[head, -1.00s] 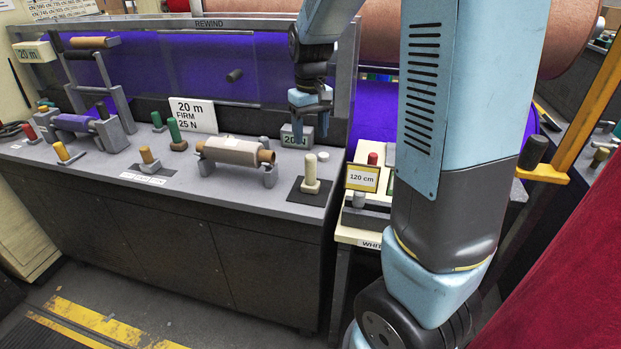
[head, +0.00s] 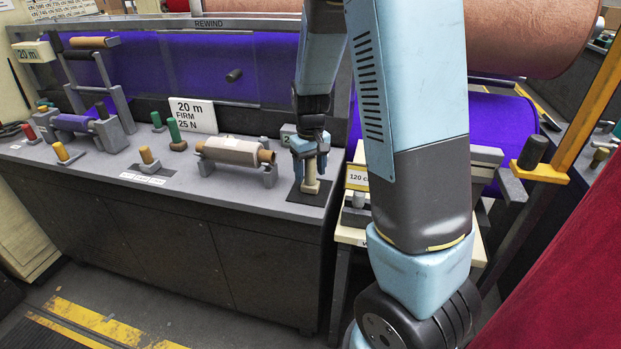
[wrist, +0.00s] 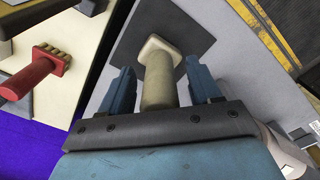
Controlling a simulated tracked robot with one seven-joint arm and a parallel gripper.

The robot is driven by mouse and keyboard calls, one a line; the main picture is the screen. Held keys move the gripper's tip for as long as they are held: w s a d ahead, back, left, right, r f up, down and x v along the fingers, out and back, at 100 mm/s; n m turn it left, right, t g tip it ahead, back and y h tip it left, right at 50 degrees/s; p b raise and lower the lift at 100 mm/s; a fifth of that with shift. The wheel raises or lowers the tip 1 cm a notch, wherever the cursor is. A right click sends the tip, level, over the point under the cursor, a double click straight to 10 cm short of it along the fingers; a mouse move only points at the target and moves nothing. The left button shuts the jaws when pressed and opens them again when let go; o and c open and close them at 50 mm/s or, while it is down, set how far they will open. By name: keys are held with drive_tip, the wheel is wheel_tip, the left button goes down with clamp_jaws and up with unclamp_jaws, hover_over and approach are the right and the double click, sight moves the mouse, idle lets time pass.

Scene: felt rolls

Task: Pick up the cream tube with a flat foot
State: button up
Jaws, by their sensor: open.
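The cream tube with a flat foot (head: 310,174) stands on a dark mat (head: 320,197) at the right end of the grey bench. In the wrist view the cream tube (wrist: 158,75) lies between the two blue fingers, with a gap on each side. My gripper (head: 310,177) is open around the tube from above. In the head view its fingers hide the upper part of the tube. The foot shows below the fingers.
A wrapped roll on a brown core (head: 237,151) rests in grey holders left of the tube. A red stamp-like piece (wrist: 32,77) lies on a cream surface in the wrist view. Bare bench top is in front.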

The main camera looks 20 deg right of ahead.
drive_tip(key=shift+f, duration=0.35)
clamp_jaws()
idle(0.4)
